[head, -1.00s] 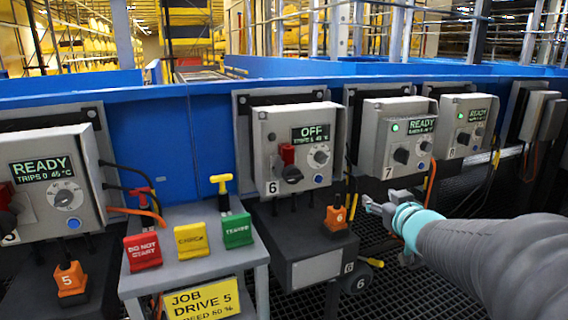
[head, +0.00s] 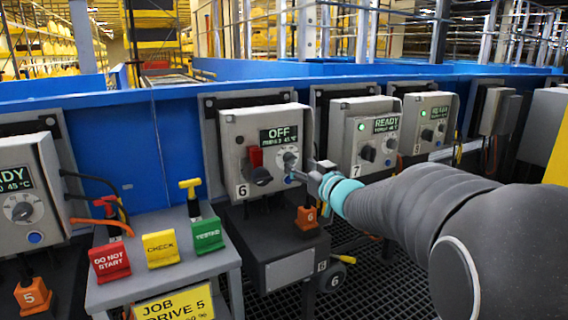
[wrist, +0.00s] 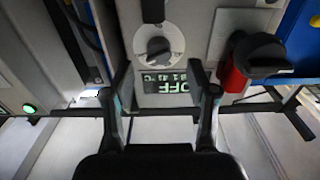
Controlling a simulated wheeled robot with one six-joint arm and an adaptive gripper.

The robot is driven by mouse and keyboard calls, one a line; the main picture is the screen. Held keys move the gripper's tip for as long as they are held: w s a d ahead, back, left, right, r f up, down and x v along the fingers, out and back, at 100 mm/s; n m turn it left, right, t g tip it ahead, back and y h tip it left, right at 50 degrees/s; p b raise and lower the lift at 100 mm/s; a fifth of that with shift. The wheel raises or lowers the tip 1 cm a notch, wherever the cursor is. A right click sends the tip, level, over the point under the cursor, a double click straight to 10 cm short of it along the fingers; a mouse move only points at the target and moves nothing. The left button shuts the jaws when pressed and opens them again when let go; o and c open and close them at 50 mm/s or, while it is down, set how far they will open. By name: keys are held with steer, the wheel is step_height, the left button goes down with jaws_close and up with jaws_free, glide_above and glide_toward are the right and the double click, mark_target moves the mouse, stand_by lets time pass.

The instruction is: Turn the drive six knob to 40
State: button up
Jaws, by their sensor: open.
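The drive six box (head: 235,128) is a grey panel marked 6, with a display (head: 279,134) reading OFF. Its speed knob (head: 290,158) is a small round dial below the display. In the wrist view, which is upside down, the knob (wrist: 158,50) shows a pale slot, and its scale is too small to read. My gripper (head: 312,174) is open and empty at the box's lower right, close to the knob. In the wrist view my gripper's fingers (wrist: 161,70) are spread, with the knob between and beyond them. Contact cannot be told.
A black rotary switch (head: 261,176) with a red piece (head: 255,157) sits left of the knob. Box 7 (head: 343,145) stands close on the right, its green lamp lit. A stand with red, yellow and green tags (head: 207,235) is at front left.

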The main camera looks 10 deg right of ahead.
mark_target(293, 162)
steer(key=shift+x, duration=2.15)
